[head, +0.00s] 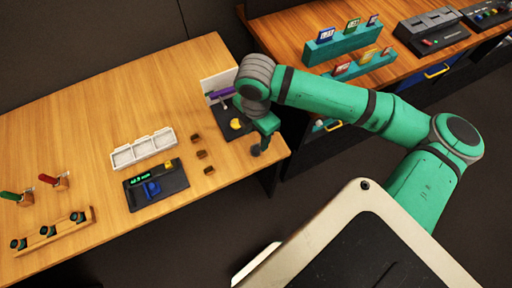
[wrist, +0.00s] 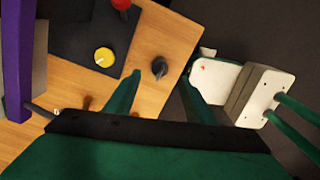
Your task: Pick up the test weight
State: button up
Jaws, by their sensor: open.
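The test weight appears to be the small dark knobbed piece (wrist: 159,68) standing on the wooden table near its edge in the wrist view. In the head view a dark shape (head: 256,150) at the table's right corner, just below my gripper, looks like the same piece. My gripper (wrist: 160,87) is open, with one green finger on each side of the weight's position in the picture. Nothing is between the fingers' tips. In the head view my gripper (head: 265,134) hangs over the corner; its fingers are partly hidden, and I cannot tell its exact height above the weight.
A dark panel with a yellow knob (wrist: 103,57) and a red knob (wrist: 121,4) stands close by, beside a purple bar (head: 221,93). Several small brown blocks (head: 201,155), a white tray (head: 143,148) and a dark display unit (head: 155,188) lie further left.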

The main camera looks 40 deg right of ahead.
aim_at(255, 148)
jog(key=shift+a+f, duration=0.15)
jog(key=shift+f, duration=3.5)
grip_shut()
